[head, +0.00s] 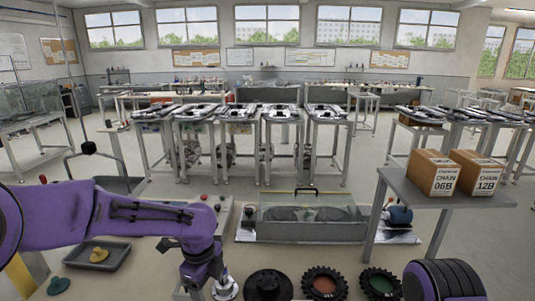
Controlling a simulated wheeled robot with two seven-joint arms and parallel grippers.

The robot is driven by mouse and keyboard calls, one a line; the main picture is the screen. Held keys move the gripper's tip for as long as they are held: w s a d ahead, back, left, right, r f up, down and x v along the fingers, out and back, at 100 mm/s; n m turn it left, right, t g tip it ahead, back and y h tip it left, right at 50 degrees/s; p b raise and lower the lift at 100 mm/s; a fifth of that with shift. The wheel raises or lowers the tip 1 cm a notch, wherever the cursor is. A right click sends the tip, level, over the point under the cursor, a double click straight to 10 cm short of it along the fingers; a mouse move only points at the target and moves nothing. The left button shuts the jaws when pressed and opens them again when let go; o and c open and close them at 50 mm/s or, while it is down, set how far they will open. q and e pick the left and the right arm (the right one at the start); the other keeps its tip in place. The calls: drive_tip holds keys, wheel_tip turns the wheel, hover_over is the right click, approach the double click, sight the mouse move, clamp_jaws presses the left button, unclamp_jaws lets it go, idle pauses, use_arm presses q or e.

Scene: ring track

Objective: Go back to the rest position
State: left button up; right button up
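My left arm comes in from the left, purple, and bends down at the wrist. My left gripper (205,282) points down at the bottom edge, left of the middle. Its fingertips are cut off or too dark to show whether they are open or shut. A small silvery round part (225,289) is right beside it; I cannot tell whether they touch. My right gripper is not in view.
Dark toothed wheels (325,284) stand along the bottom edge. A grey tray (97,254) with a yellow part (98,255) lies at lower left. A clear-walled tank (312,220) stands ahead; a table (445,193) with two cardboard boxes (434,172) is at right.

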use_arm(q)
drive_tip(key=w+d+f+n+t+h, duration=0.3)
drive_tip(key=w+f+n+t, duration=0.1)
drive_tip(key=n, duration=0.7)
drive_tip(key=s+a+f+n+t+y+b, duration=0.2)
drive_tip(key=s+a+f+n, duration=0.25)
drive_tip(key=f+n, duration=0.4)
drive_tip(key=s+a+f+n+t+y+b, duration=0.1)
drive_tip(key=s+a+f+n+b, duration=0.35)
drive_tip(key=f, duration=0.65)
drive_tip(key=s+a+f+n+g+y, duration=0.1)
drive_tip(key=s+a+f, duration=0.2)
drive_tip(key=s, duration=0.5)
drive_tip(key=s+a+f+n+g+y+b, duration=0.1)
drive_tip(key=s+a+f+n+g, duration=0.1)
drive_tip(key=s+f, duration=0.3)
drive_tip(key=s+a+f+n+g+y+b, duration=0.1)
drive_tip(key=s+a+f, duration=0.3)
drive_tip(key=s, duration=0.7)
drive_tip(key=shift+a+f+n+y, duration=0.3)
drive_tip(key=shift+a+n+y, duration=0.1)
drive_tip(key=shift+a, duration=0.1)
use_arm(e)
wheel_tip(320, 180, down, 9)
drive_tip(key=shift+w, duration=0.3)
use_arm(q)
drive_tip(key=shift+c, duration=0.3)
